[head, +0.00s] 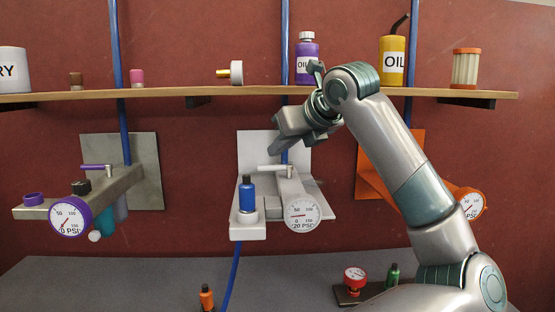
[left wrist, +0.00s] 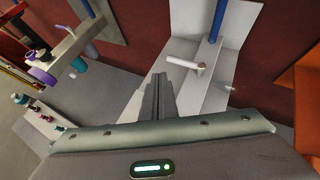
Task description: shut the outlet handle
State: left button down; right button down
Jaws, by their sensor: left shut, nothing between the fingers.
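A white outlet handle (head: 274,168) sticks out sideways to the left from its pivot on the middle white station (head: 249,230), in front of a blue pipe. It also shows in the left wrist view (left wrist: 183,65), pointing left from its pivot. My left gripper (head: 277,147) is shut and empty, just above the handle in the head view. In the left wrist view its closed fingers (left wrist: 158,84) are below and left of the handle, with a visible gap. A purple handle (head: 95,167) is on the left station. My right gripper is not in view.
A wooden shelf (head: 190,94) with bottles runs above. My arm covers much of the orange station (head: 370,184) at right.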

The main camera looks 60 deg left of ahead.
pick_arm(q)
jog(key=shift+s+d+r, duration=0.4)
jog(key=shift+d+r, duration=0.05)
jog(key=shift+d, duration=0.1)
jog(key=shift+s+d+r, duration=0.35)
jog(key=shift+d+r, duration=0.05)
jog(key=shift+d, duration=0.15)
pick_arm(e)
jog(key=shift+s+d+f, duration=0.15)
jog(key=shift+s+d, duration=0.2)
pick_arm(q)
jog(key=shift+s, duration=0.1)
